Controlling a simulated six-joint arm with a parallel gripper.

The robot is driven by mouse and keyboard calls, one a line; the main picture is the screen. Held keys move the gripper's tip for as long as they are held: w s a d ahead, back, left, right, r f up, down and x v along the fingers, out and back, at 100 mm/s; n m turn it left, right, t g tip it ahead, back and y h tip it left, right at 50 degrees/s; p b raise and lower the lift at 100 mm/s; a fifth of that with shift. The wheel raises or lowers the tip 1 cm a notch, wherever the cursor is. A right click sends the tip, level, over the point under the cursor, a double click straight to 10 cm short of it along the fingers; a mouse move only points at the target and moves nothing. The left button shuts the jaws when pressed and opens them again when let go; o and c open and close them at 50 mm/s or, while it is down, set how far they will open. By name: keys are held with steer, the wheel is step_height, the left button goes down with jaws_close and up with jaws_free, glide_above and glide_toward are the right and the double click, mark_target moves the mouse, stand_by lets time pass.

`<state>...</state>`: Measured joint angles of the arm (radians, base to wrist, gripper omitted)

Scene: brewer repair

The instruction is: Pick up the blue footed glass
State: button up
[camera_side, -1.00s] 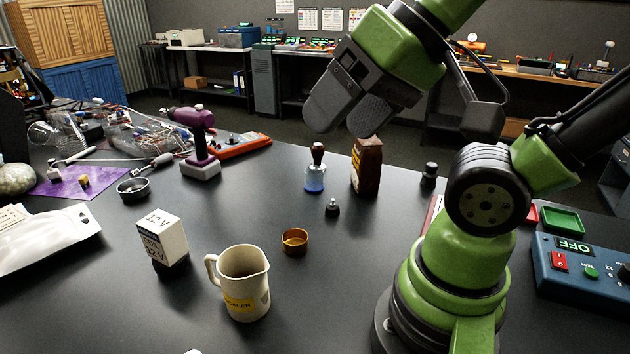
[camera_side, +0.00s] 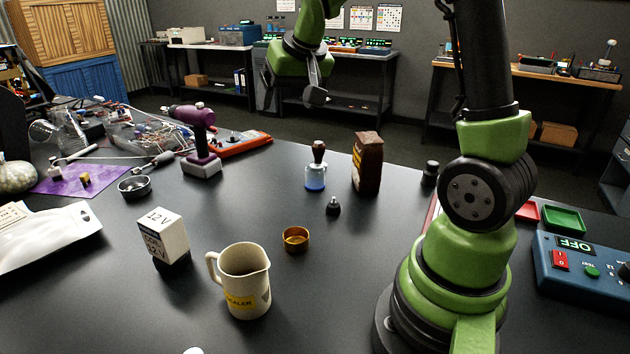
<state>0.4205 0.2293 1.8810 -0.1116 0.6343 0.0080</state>
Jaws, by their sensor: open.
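The blue footed glass (camera_side: 316,178) stands upright on the dark table, near the middle of the far edge, in the side view.
A brown bag (camera_side: 367,163) stands just right of the glass, and a small black piece (camera_side: 333,206) lies in front. A gold cup (camera_side: 295,239), cream jug (camera_side: 243,281), white box (camera_side: 163,237) and purple drill (camera_side: 200,145) stand nearby. Bare table lies left of the glass.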

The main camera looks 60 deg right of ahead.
steer(key=w+d+f+m+g, duration=0.1)
steer(key=w+d+f, duration=0.1)
steer(key=d+f, duration=0.85)
steer(key=h, duration=0.1)
glide_toward(315, 171)
steer(key=shift+w+a+f+m+g, duration=0.15)
steer(key=shift+w+a+f+g, duration=0.15)
steer(key=shift+f, duration=0.25)
steer(key=shift+w+a+f+m+g, duration=0.15)
steer(key=shift+w+f+g, duration=0.05)
steer(key=shift+w+f, duration=0.25)
steer(key=shift+s+x, duration=0.15)
steer(key=shift+x, duration=1.35)
steer(key=shift+s+x, duration=0.15)
steer(key=shift+x, duration=1.3)
steer(key=shift+f, duration=0.1)
steer(key=shift+c, duration=0.2)
steer(key=c, duration=1)
